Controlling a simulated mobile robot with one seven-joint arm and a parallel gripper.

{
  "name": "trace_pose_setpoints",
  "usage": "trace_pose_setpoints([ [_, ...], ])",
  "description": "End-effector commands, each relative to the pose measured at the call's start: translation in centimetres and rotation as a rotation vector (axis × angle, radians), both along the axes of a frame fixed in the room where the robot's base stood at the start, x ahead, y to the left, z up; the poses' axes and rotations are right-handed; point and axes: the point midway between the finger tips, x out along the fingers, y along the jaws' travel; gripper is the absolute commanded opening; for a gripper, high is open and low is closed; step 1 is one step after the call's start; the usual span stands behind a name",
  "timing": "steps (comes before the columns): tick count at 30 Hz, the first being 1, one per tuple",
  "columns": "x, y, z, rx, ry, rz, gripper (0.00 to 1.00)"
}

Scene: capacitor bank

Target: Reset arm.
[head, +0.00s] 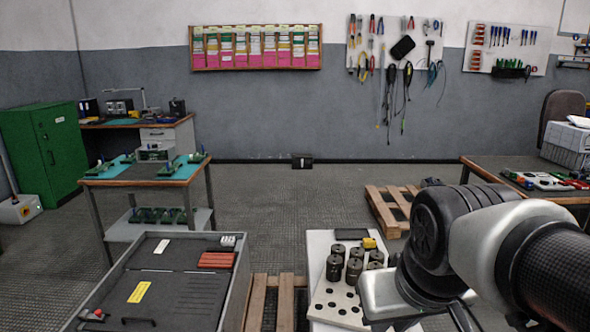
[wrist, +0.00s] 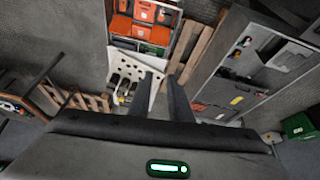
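My arm comes in from the right of the head view, bent over the area right of a white perforated stand (head: 333,300). In the wrist view my gripper (wrist: 162,78) shows two dark fingers with a gap between them. Nothing is seen between the fingers. The stand also shows in the wrist view (wrist: 122,66), beyond the fingers. In the head view several black capacitors (head: 355,270) stand in it, with a yellow item (head: 369,243) behind them. Fingertips are not clearly seen in the head view.
A grey cabinet (head: 160,290) stands left of the stand, with a wooden pallet (head: 275,300) between. Orange bins (wrist: 145,32) show in the wrist view. A workbench (head: 520,165) stands at right, behind my arm. Open floor (head: 300,205) lies beyond.

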Motion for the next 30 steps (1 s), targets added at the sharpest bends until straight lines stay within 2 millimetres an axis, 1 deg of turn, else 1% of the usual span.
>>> trace_pose_setpoints([
  [1,-0.8,-0.1,0.4,0.013,-0.021,-0.023,0.18],
  [5,-2.8,-0.2,0.8,0.048,-0.058,-0.078,0.18],
  [6,-3.3,-0.2,1.4,0.057,-0.066,-0.093,0.18],
  [7,-3.1,-0.1,2.9,0.055,-0.060,-0.090,0.18],
  [14,-3.0,-0.1,8.0,0.054,-0.057,-0.086,0.18],
  [17,-3.0,-0.1,10.8,0.053,-0.057,-0.085,0.18],
  [20,-3.0,-0.1,14.4,0.052,-0.058,-0.085,0.18],
  [21,-3.0,-0.1,16.0,0.052,-0.058,-0.084,0.18],
  [24,-3.0,-0.1,19.8,0.052,-0.057,-0.084,0.18],
  [27,-3.0,-0.1,22.3,0.052,-0.057,-0.084,0.18],
  [30,-3.0,-0.1,23.8,0.052,-0.057,-0.084,0.18],
])
